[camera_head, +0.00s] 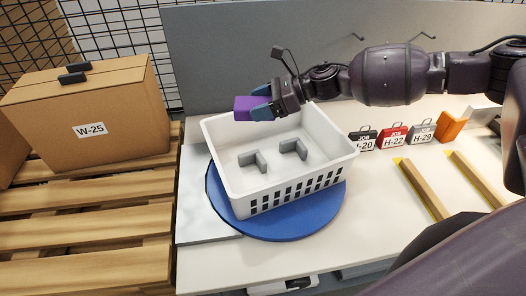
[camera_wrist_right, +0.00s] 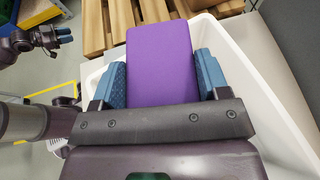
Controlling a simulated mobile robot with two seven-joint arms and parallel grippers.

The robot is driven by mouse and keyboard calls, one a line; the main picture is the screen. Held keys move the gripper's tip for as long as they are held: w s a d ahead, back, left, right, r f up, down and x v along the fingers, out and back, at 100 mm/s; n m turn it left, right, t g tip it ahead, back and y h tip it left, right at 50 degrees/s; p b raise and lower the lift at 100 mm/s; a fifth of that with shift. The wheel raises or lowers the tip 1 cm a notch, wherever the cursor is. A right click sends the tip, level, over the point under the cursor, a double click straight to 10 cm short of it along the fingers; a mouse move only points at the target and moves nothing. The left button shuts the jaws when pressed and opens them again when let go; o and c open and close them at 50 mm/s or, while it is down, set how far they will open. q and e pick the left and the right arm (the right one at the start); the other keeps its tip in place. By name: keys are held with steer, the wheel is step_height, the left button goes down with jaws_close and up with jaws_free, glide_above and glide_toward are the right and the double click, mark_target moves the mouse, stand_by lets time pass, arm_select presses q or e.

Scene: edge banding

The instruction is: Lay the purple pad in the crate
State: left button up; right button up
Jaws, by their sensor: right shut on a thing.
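The purple pad (camera_head: 243,108) is in my right gripper (camera_head: 262,107), above the back rim of the white crate (camera_head: 293,198). In the right wrist view the pad (camera_wrist_right: 162,65) sits between the blue fingers of this gripper (camera_wrist_right: 160,80), over the crate (camera_wrist_right: 262,85). The crate's floor shows two grey L-shaped pieces (camera_head: 253,159) (camera_head: 293,149) standing apart. My left gripper (camera_wrist_right: 50,38) shows small at the upper left of the right wrist view, clear of the crate; its finger opening is too small to judge.
The crate stands on a blue round board (camera_head: 285,226) on the white table. A cardboard box (camera_head: 90,110) sits on a wooden pallet (camera_head: 80,243) at left. Job-labelled cases (camera_head: 392,136), an orange piece (camera_head: 451,126) and wooden strips (camera_head: 425,188) lie at right. A grey panel rises behind.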

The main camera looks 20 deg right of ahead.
glide_above(260, 160)
step_height(260, 160, down, 11)
steer(key=shift+f, duration=0.2)
arm_select(q)
steer(key=shift+w+r, duration=0.15)
arm_select(e)
steer(key=shift+f, duration=2.35)
steer(key=shift+f, duration=0.1)
arm_select(q)
steer(key=shift+f, duration=0.35)
arm_select(e)
steer(key=shift+f, duration=0.3)
arm_select(q)
steer(key=shift+f+b, duration=0.1)
steer(key=shift+b, duration=0.25)
arm_select(e)
steer(key=shift+f, duration=0.1)
steer(key=o, duration=0.9)
arm_select(q)
steer(key=shift+w+d+r, duration=0.1)
steer(key=shift+w+r, duration=0.1)
steer(key=shift+r, duration=0.1)
